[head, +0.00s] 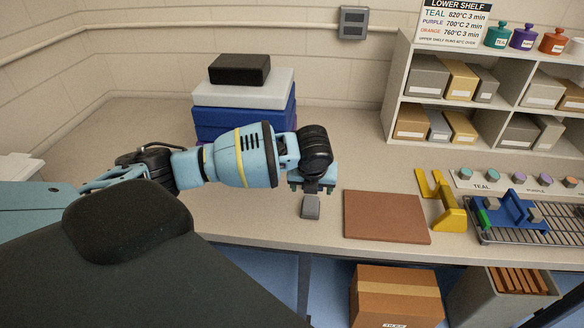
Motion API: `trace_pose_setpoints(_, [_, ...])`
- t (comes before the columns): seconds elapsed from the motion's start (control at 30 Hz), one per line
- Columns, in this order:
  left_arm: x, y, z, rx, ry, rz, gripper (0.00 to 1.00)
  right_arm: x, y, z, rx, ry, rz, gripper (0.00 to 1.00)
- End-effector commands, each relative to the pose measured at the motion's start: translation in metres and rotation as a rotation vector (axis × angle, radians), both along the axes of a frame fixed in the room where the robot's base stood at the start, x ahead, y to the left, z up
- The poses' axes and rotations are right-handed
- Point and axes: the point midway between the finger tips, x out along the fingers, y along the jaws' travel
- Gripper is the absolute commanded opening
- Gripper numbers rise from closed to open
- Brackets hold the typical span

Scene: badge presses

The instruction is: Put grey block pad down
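My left gripper (311,188) points down over the front part of the counter, left of the brown mat. A small grey block pad (310,208) is right at its dark fingertips, and the fingers look closed on its upper end. The pad is close to the counter top; whether it touches the surface cannot be told. The wrist hides the fingers from above. My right gripper is not in view.
A brown mat (386,217) lies to the right, then a yellow stand (449,209) and a wire rack (530,230) with a blue fixture (508,210). Stacked boxes (243,94) stand behind my arm. A shelf (497,113) of boxes is at the back. The counter's front edge is close.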

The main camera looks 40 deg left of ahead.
Motion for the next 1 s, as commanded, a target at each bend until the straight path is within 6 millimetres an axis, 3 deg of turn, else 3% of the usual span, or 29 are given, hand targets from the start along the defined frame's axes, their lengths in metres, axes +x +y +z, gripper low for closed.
trace_pose_setpoints(0.17, [-0.003,-0.010,-0.011,-0.030,-0.006,0.012,0.72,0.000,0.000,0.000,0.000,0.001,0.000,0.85])
trace_pose_setpoints(0.37, [-0.026,-0.068,-0.068,-0.249,-0.055,0.139,0.72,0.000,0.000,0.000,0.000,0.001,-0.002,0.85])
trace_pose_setpoints(0.5, [-0.053,-0.115,-0.109,-0.470,-0.085,0.309,0.72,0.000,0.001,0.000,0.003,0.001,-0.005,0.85])
trace_pose_setpoints(0.7, [-0.100,-0.165,-0.152,-0.775,-0.092,0.614,0.72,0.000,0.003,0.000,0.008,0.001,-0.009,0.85])
trace_pose_setpoints(0.87, [-0.142,-0.186,-0.177,-0.991,-0.084,0.905,0.72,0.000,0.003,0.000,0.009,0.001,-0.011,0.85])
trace_pose_setpoints(1.0, [-0.182,-0.189,-0.195,-1.147,-0.082,1.182,0.72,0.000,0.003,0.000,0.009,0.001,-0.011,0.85])
